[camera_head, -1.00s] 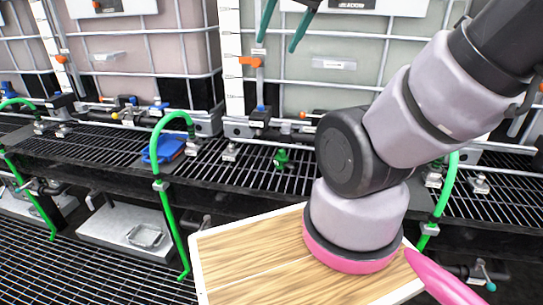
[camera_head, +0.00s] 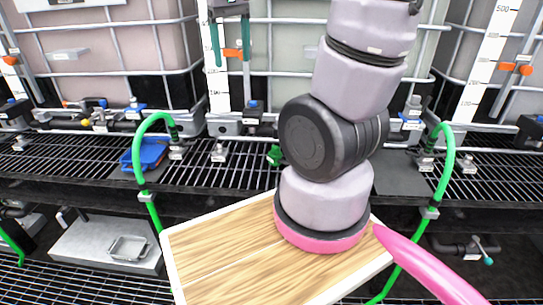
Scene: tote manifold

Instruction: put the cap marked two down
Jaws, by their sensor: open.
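My gripper (camera_head: 231,62) hangs at the top of the view in front of the pale tote. I cannot make out a cap marked two, and no marking of that kind can be read. A small green fitting (camera_head: 274,155) stands on the black grating, below and right of the fingers, well apart from them.
A blue tray-like thing (camera_head: 152,150) lies on the grating (camera_head: 230,175) at left. Green hoses rise at left (camera_head: 142,150) and right (camera_head: 449,160). Caged totes (camera_head: 300,62) with valves line the back. A metal tray (camera_head: 129,248) sits lower left.

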